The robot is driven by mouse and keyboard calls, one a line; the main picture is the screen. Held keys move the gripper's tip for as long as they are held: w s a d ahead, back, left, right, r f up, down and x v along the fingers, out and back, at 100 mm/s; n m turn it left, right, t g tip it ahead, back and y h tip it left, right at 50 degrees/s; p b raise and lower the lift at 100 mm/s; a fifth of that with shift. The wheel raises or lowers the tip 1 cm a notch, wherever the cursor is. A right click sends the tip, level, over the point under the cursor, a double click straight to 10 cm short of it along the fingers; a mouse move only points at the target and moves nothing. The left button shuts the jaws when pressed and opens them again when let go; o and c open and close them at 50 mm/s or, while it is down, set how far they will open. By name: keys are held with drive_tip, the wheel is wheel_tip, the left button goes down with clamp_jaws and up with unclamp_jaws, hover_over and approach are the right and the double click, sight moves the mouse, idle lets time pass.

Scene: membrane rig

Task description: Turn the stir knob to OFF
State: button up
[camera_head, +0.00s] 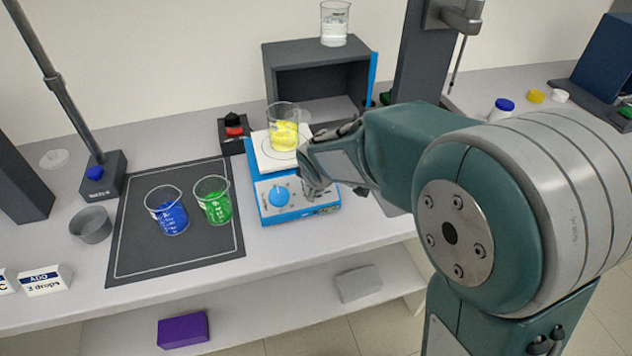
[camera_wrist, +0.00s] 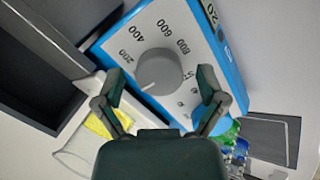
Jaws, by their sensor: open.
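The blue stirrer hotplate (camera_head: 268,209) stands at mid-bench, its white front panel also in the wrist view (camera_wrist: 130,38). A grey knob (camera_wrist: 158,69) sits on that panel beside a scale reading 200, 400, 600 and 800. Its pale pointer mark faces the lower left, and a partly hidden label starting "ST" is beside it. My gripper (camera_head: 311,190) is at the right of the panel in the head view. In the wrist view my open gripper (camera_wrist: 162,84) has one finger either side below the knob; contact cannot be told. A blue knob (camera_head: 278,196) is on the panel's left.
A beaker of yellow liquid (camera_head: 284,134) stands on the hotplate's top, close to my gripper. Blue (camera_head: 171,215) and green (camera_head: 214,204) beakers stand on a dark mat (camera_head: 135,262) to the left. A dark open box (camera_head: 285,55) with a clear beaker (camera_head: 334,25) on top is behind.

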drive_tip(key=v, duration=1.1)
drive_tip(key=shift+s+r, duration=0.25)
drive_tip(key=shift+r, duration=0.1)
drive_tip(key=s+d+r+m, duration=0.1)
drive_tip(key=s+d+m, duration=0.6)
drive_tip(key=s, duration=0.2)
drive_tip(key=s+d+r+m, duration=0.1)
drive_tip(key=s+d+m, duration=0.6)
drive_tip(key=s, duration=0.3)
drive_tip(key=shift+g, duration=0.3)
